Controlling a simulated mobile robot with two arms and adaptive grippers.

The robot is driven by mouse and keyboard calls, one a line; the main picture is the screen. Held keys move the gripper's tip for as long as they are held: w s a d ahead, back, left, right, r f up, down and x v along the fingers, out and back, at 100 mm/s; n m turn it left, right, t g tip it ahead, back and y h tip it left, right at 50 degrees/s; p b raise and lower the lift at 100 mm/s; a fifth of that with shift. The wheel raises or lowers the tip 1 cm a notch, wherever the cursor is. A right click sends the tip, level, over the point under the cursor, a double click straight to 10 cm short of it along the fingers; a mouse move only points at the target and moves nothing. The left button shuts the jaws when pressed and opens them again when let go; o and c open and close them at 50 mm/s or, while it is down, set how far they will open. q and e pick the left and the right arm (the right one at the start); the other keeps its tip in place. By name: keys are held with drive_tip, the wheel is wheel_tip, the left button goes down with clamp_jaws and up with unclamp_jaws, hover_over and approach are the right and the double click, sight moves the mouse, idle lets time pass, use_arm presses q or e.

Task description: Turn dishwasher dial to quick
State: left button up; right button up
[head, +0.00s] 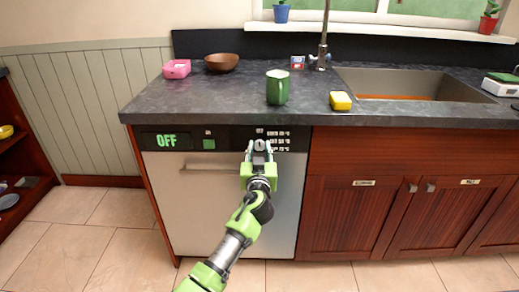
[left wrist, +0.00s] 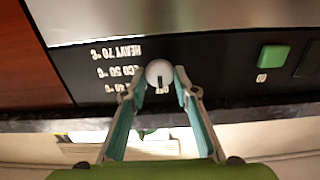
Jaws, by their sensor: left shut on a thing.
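The dishwasher (head: 200,215) stands under the counter, with a black control strip along its top. Its display (head: 166,140) shows OFF in green. The round white dial (left wrist: 160,72) is in the left wrist view, which looks upside down. Its dark mark points down in that picture, toward the partly hidden OFF label. My left gripper (head: 260,147) has one finger on each side of the dial and is shut on it. Labels HEAVY 70 and ECO 50 are beside it; a lower one is partly hidden. I cannot make out a quick label. My right gripper is not in view.
A green square button (left wrist: 275,57) is on the strip, with the dishwasher handle (head: 207,182) below it. The counter (head: 200,98) overhangs just above. A green mug (head: 277,88), yellow sponge (head: 341,101) and sink (head: 420,83) are on top. Floor in front looks clear.

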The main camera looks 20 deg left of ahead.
use_arm(q)
drive_tip(key=shift+m, duration=2.6)
drive_tip(key=shift+d+m, duration=0.1)
drive_tip(key=shift+m, duration=0.6)
drive_tip(key=shift+f+m, duration=0.1)
drive_tip(key=shift+m, duration=1)
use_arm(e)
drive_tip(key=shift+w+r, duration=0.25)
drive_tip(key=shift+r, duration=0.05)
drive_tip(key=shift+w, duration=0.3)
use_arm(q)
drive_tip(key=o, duration=1.1)
drive_tip(key=shift+c, duration=0.2)
